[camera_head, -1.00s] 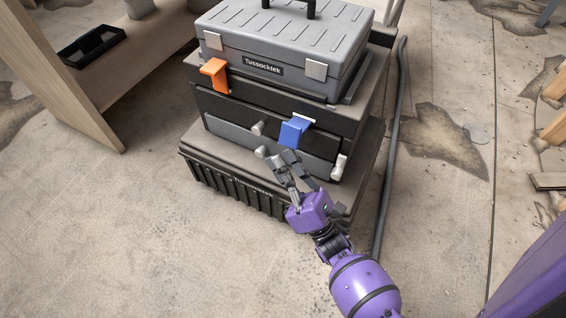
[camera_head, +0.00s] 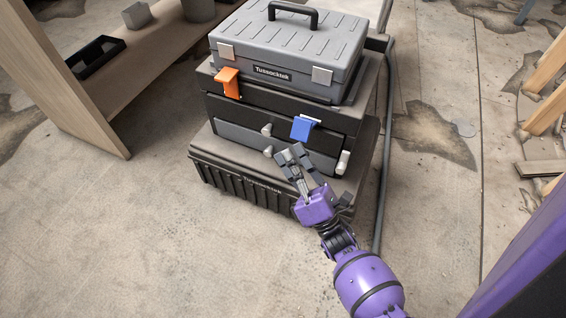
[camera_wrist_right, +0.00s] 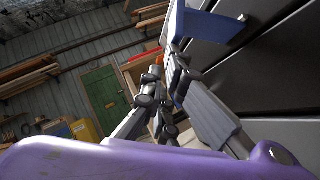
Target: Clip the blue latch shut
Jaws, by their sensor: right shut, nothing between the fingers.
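The blue latch (camera_head: 303,128) is on the front of the dark middle case (camera_head: 255,112), toward its right side. It appears to stick out from the case front. It also shows at the top of the right wrist view (camera_wrist_right: 200,28), close to the fingers. My right gripper (camera_head: 290,155) is shut and empty, just below and slightly left of the latch in the head view. In the right wrist view the gripper (camera_wrist_right: 165,75) is near the latch's lower part; I cannot tell whether they touch. My left gripper is not in view.
An orange latch (camera_head: 229,82) juts out at the case's left. A grey toolbox (camera_head: 290,45) sits on top; a ribbed dark crate (camera_head: 235,182) is underneath. A wooden shelf unit (camera_head: 75,90) stands left, and a grey hose (camera_head: 383,170) runs right. The front floor is clear.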

